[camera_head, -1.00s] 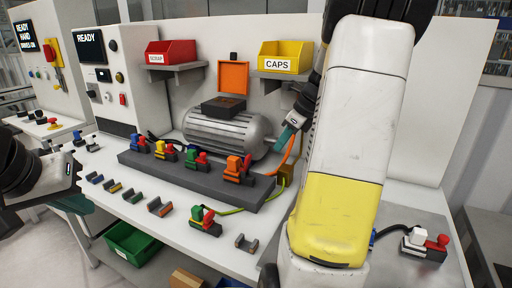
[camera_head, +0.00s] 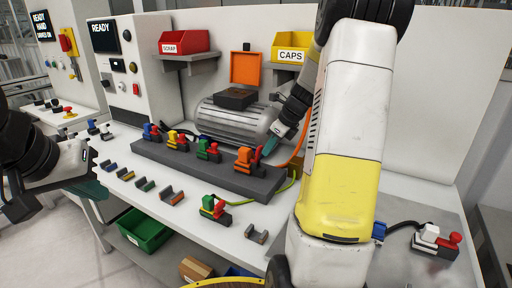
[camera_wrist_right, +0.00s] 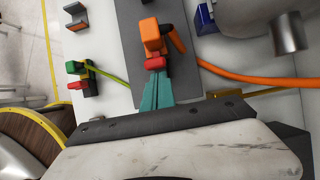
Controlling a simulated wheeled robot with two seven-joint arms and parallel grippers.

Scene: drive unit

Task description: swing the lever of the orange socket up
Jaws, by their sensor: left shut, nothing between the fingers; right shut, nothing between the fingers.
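The orange socket (camera_head: 245,158) stands at the right end of the dark grey rail, with its red lever (camera_head: 257,157) on its right side, rising at a slant. In the right wrist view the orange socket (camera_wrist_right: 151,32) is straight ahead, and the red lever end (camera_wrist_right: 155,63) lies just before the fingertips. My right gripper (camera_head: 269,147) is shut and empty, its teal tips (camera_wrist_right: 156,82) right at the lever; I cannot tell whether they touch. My left gripper (camera_head: 98,190) is shut and empty, left of the table, away from the socket.
Blue, yellow and green sockets (camera_head: 207,150) share the rail (camera_head: 221,174). A motor (camera_head: 232,122) stands behind it, and an orange cable (camera_wrist_right: 245,80) runs close by my right gripper. A loose green-and-red socket (camera_head: 214,208) and several small holders (camera_head: 172,196) lie in front.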

